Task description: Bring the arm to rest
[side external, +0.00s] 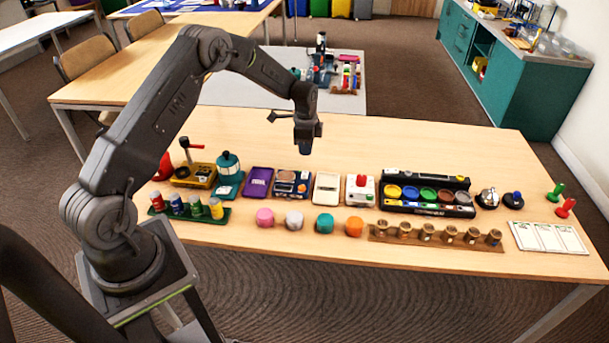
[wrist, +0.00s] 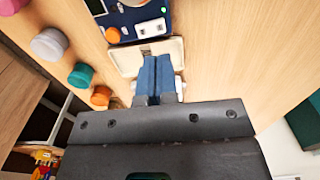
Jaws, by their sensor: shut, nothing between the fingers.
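My gripper (side external: 305,148) is raised above the table (side external: 450,145), over the back of the row of devices. Its blue fingers (wrist: 156,78) are together in the wrist view, with nothing held between them. In the side view it hangs pointing down, apart from everything below. A white flat device (side external: 326,188) stands below and in front of it; what appears to be this device also shows behind the fingers in the wrist view (wrist: 125,58), partly hidden by them.
Pink, grey, teal and orange (side external: 354,227) lumps lie along the front. A black rack of coloured pots (side external: 427,193), a wooden holder (side external: 434,237) and a white card (side external: 549,238) are at right. A purple device (side external: 258,182) is left of centre. The back right tabletop is clear.

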